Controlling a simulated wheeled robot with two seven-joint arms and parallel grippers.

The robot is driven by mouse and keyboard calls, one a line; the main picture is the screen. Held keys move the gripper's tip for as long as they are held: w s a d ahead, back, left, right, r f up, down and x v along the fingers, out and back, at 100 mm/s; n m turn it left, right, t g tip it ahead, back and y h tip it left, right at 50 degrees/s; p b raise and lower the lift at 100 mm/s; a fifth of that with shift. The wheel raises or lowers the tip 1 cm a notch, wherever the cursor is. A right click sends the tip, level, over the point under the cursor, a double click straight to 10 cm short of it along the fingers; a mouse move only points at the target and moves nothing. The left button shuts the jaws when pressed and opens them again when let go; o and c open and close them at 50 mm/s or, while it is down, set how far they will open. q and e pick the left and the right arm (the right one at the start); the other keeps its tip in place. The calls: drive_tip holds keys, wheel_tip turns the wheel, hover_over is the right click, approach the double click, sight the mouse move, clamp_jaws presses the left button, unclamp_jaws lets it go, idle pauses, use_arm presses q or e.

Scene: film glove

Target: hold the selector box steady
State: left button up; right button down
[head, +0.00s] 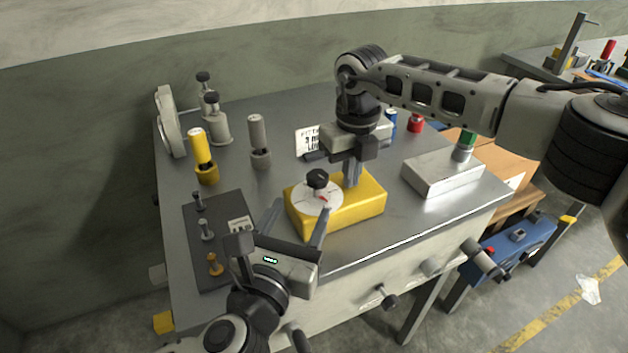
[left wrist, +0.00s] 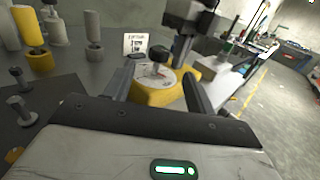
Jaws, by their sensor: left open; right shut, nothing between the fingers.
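The selector box (head: 358,211) is a yellow block on the grey metal table, with a white round dial (head: 314,200) and a black knob (head: 318,179) on its left part. My left gripper (head: 298,222) is open at the near left side of the box, its two fingers pointing toward it. In the left wrist view the box (left wrist: 152,95) shows ahead, between and beyond the fingers.
A dark panel (head: 222,265) with several pegs lies at the left of the table (head: 400,222). Yellow (head: 201,148) and grey (head: 257,134) cylinders stand behind it. A white card (head: 307,142) stands at the back. A metal block (head: 440,178) sits to the right.

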sight(315, 183)
use_arm(q)
drive_tip(key=x, duration=0.8)
drive_tip(key=shift+w, duration=0.15)
drive_tip(key=shift+d, duration=0.1)
drive_tip(key=c, duration=1)
